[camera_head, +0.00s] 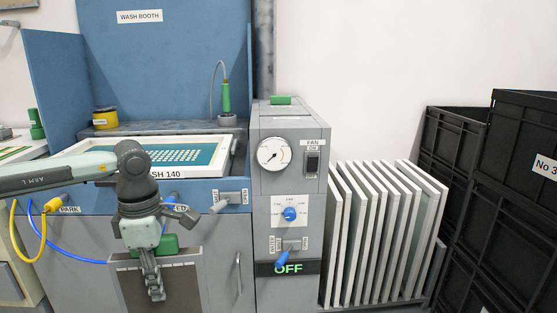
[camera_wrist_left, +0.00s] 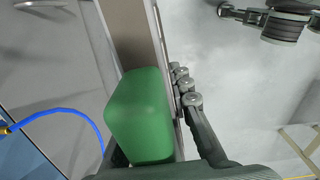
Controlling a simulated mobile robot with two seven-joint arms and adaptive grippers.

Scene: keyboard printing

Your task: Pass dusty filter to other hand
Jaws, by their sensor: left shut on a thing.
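The dusty filter (camera_head: 185,286) is a flat panel with a grey frame and a dark brown face, with a green handle (camera_head: 168,245) at its top. My left gripper (camera_head: 153,288) reaches down over it and is shut on it. It hangs in front of the grey cabinet, and its lower edge is cut off in the head view. In the left wrist view the green handle (camera_wrist_left: 140,118) fills the grip beside a finger, with the brown panel (camera_wrist_left: 130,35) beyond. Dark jointed parts (camera_wrist_left: 280,20), likely my right gripper, show at the upper right; their opening is unclear.
The wash booth (camera_head: 160,70) stands behind, with a screen (camera_head: 232,145) on its ledge. The grey fan column (camera_head: 290,190) is right of the filter. Several framed panels (camera_head: 385,230) and black crates (camera_head: 470,210) stand further right. A blue hose (camera_head: 75,259) hangs at left.

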